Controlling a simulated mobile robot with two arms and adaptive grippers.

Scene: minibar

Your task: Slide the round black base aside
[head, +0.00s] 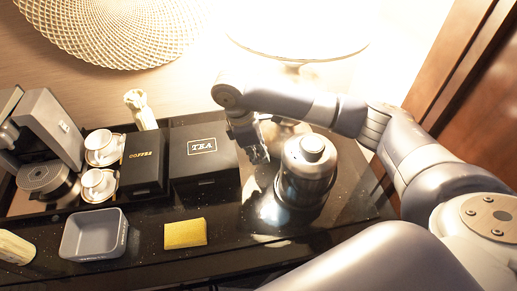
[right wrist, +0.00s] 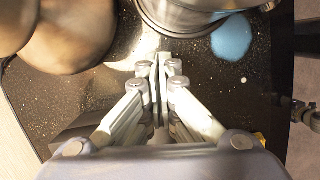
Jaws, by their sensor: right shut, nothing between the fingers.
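A silver metal kettle (head: 305,172) with a round lid stands on the glossy black counter. Its lower rim also shows at the top of the right wrist view (right wrist: 185,14). I cannot make out a separate round black base; if one is beneath the kettle, it blends with the dark counter. My right gripper (head: 260,155) is just left of the kettle, beside the tea box. In the right wrist view its fingers (right wrist: 160,62) are closed together and empty, with their tips close to the kettle's bottom edge. I cannot tell whether they touch. My left gripper is out of view.
The black tea box (head: 203,168) and coffee box (head: 143,173) stand left of my right gripper. A yellow sponge (head: 185,233) and grey dish (head: 94,236) lie in front. A lamp (head: 298,45) stands behind. Some counter right of the kettle is clear.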

